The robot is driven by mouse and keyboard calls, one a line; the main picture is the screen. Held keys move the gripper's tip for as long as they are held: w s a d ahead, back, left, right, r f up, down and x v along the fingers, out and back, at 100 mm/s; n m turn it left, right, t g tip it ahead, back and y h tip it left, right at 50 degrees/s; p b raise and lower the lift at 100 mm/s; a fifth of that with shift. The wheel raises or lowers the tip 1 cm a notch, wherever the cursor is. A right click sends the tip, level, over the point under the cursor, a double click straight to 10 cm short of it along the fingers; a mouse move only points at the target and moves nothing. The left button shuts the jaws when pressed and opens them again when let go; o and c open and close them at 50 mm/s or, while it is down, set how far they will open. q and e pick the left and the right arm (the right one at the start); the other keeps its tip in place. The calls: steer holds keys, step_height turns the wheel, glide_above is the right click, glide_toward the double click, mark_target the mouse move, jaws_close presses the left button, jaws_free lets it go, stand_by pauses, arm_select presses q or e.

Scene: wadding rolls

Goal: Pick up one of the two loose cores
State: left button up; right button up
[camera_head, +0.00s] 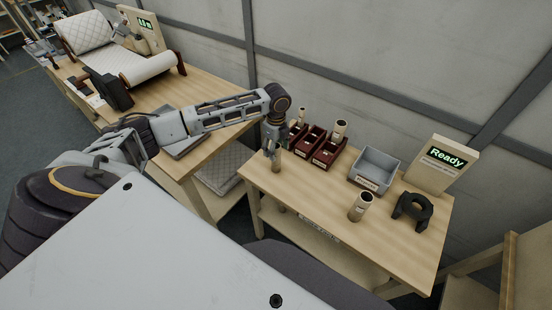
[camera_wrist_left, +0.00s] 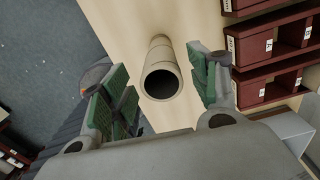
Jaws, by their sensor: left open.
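One loose core (camera_head: 277,161), a tan tube, stands upright near the left end of the small table (camera_head: 318,207). My left gripper (camera_head: 271,148) is over it, fingers pointing down, open. In the left wrist view the core (camera_wrist_left: 162,78) shows its hollow end between the two green-padded fingers, with gaps on both sides. I cannot tell how far down the fingers reach along it. The second loose core (camera_head: 360,207) stands upright near the front edge, left of the black ring-shaped holder (camera_head: 412,211). My right gripper is not in view.
Dark red bins (camera_head: 326,158), with tubes standing in or behind them, are just right of my left gripper. A grey bin (camera_head: 374,171) and a "Ready" display (camera_head: 443,163) stand further right. A longer table (camera_head: 200,92) with a white quilted roll (camera_head: 150,70) is at left.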

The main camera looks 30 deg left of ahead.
arm_select(q)
steer(key=shift+w+a+f+p, duration=0.1)
steer(key=shift+f+p, duration=0.2)
steer(key=shift+f, duration=1.75)
steer(key=c, duration=1.1)
steer(key=shift+r, duration=0.1)
steer(key=shift+r+b, duration=0.55)
steer(key=shift+r, duration=4.4)
